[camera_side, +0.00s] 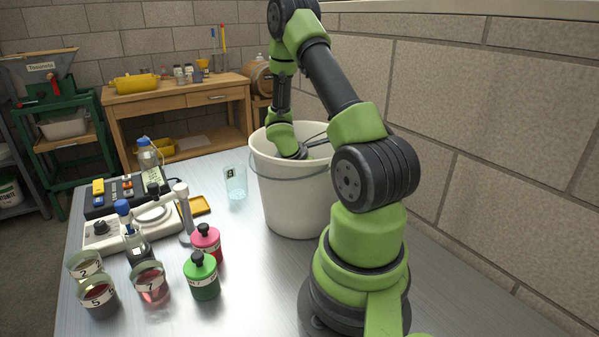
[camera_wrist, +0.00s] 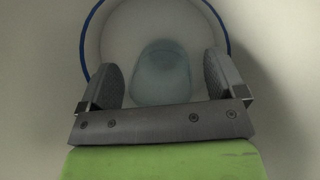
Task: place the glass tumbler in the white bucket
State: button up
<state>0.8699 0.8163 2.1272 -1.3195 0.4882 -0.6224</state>
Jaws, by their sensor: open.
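The white bucket (camera_side: 298,205) stands upright on the metal table, its handle hanging against its outside. My gripper (camera_side: 318,143) reaches down into its mouth from above. The wrist view shows pale bucket walls (camera_wrist: 40,85) around my gripper (camera_wrist: 160,68), whose two fingers are spread apart. A clear glass tumbler (camera_wrist: 160,80) is between and below the fingers, with a visible gap on each side. It appears to be inside the bucket; I cannot tell whether it is upright. The side view hides the bucket's inside.
A round shape with a blue edge (camera_wrist: 229,40) surrounds the tumbler; I cannot tell what it is. Left of the bucket stands a labelled glass (camera_side: 235,182). Pink (camera_side: 206,243) and green bottles (camera_side: 201,276), numbered glasses (camera_side: 150,284) and a scale (camera_side: 150,216) crowd the table's left. A wall runs along the right.

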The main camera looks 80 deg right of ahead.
jog(key=v, duration=1.1)
jog(key=shift+r, duration=0.25)
jog(key=shift+a, duration=0.1)
